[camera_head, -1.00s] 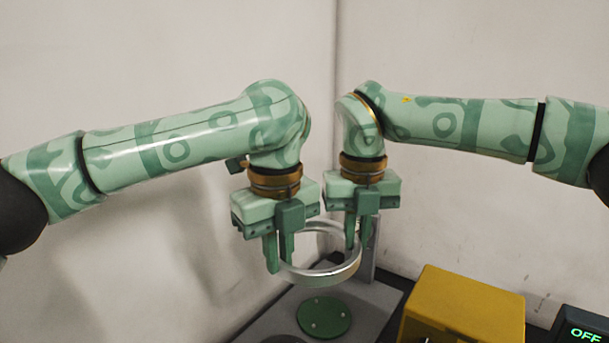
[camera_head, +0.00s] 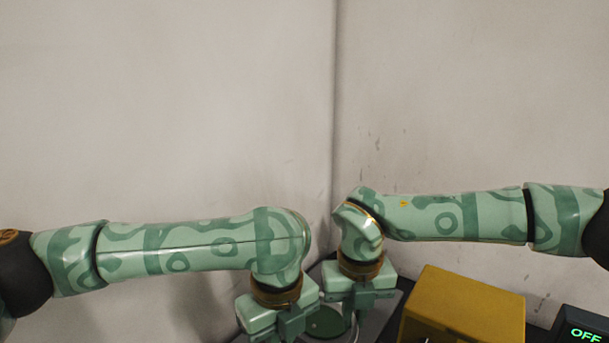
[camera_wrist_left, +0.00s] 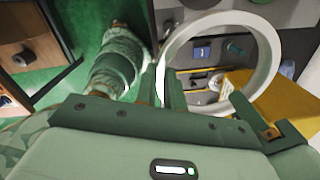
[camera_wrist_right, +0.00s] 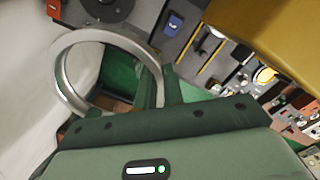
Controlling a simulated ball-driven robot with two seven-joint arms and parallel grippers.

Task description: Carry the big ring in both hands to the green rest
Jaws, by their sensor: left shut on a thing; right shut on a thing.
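The big ring, pale and metallic, shows in the left wrist view (camera_wrist_left: 274,66) and in the right wrist view (camera_wrist_right: 62,82). My left gripper (camera_wrist_left: 168,85) is shut on one part of its rim, and my right gripper (camera_wrist_right: 156,86) is shut on another. In the head view, my left gripper (camera_head: 288,325) and my right gripper (camera_head: 354,322) are close together at the bottom edge, their fingertips cut off or hidden. The green rest (camera_head: 325,321), a round disc, shows partly between them. The ring is largely hidden there, so I cannot tell whether it touches the rest.
A yellow box (camera_head: 465,308) stands to the right of my right gripper. A dark display reading OFF (camera_head: 584,333) is at the far right. Plain walls meet in a corner behind my arms.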

